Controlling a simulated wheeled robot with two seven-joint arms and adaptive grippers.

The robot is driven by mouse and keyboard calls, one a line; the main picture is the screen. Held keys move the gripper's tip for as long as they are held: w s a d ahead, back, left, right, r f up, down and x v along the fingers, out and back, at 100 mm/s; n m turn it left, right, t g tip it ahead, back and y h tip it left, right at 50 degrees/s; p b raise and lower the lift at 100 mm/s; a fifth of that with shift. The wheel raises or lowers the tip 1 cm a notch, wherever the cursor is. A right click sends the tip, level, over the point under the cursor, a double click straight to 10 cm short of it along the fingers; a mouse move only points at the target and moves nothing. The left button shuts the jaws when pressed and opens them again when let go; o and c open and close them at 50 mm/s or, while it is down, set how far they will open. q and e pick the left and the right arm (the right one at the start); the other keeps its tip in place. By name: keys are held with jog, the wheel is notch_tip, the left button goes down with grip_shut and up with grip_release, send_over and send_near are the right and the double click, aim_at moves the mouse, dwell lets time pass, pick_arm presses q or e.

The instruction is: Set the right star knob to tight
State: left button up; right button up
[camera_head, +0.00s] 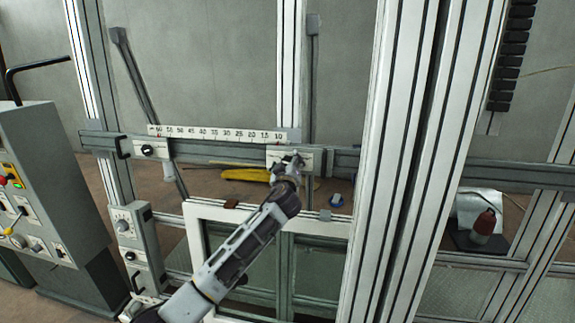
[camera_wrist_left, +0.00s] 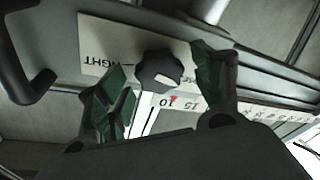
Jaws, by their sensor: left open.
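The right star knob (camera_wrist_left: 158,70) is black with a pale mark on its face and shows between my left fingers in the left wrist view. It sits on a white label plate (camera_wrist_left: 105,45) with partly readable, upside-down lettering that looks like "TIGHT". My left gripper (camera_wrist_left: 160,88) is open around the knob, with one green-padded finger on each side; contact cannot be told. In the head view my left gripper (camera_head: 290,163) is in front of the right plate (camera_head: 309,160) on the rail and largely hides the knob. My right gripper is out of view.
A left star knob (camera_head: 146,150) is on the same rail, below a numbered scale (camera_head: 215,133). A dark handle (camera_wrist_left: 30,85) shows close by in the wrist view. A thick white upright post (camera_head: 390,150) stands right of my arm. A control cabinet (camera_head: 45,180) is at left.

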pick_arm(q)
jog(key=c, duration=1)
